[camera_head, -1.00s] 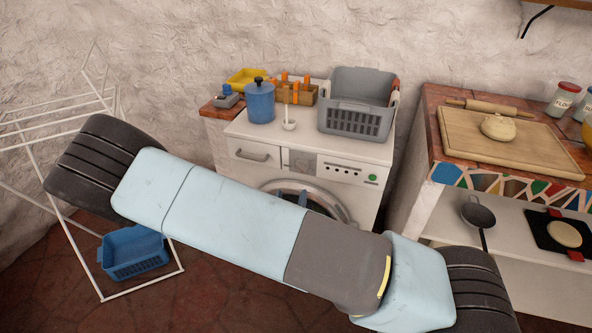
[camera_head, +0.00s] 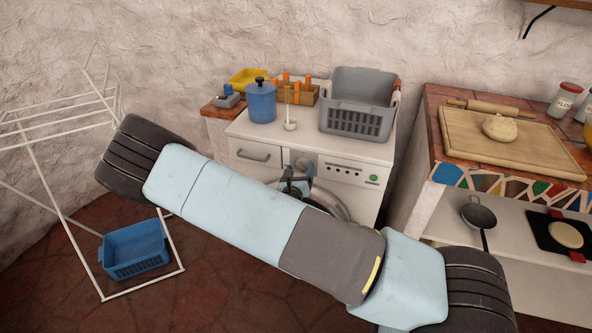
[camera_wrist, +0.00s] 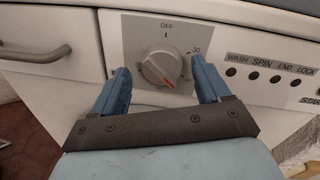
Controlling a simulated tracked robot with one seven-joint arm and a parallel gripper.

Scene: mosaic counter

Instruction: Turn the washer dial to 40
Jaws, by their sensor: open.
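The washer (camera_head: 250,133) is a white front-loader against the wall. Its round grey dial (camera_wrist: 162,65) sits on a grey panel in the wrist view, with OFF above and 30 at upper right. Smaller marks at lower right and bottom are hard to read. A red line on the dial slants down towards the lower right. My gripper (camera_wrist: 160,74) is open, its two blue fingers spread left and right of the dial; I cannot tell whether they touch it. In the head view my gripper (camera_head: 296,183) is in front of the washer, just below the dial (camera_head: 303,163).
A drawer handle (camera_wrist: 36,54) lies left of the dial, and buttons (camera_wrist: 255,74) lie right. A grey basket (camera_head: 358,105) and blue canister (camera_head: 262,102) stand on the washer. A drying rack (camera_head: 60,190) and blue basket (camera_head: 135,250) are at left.

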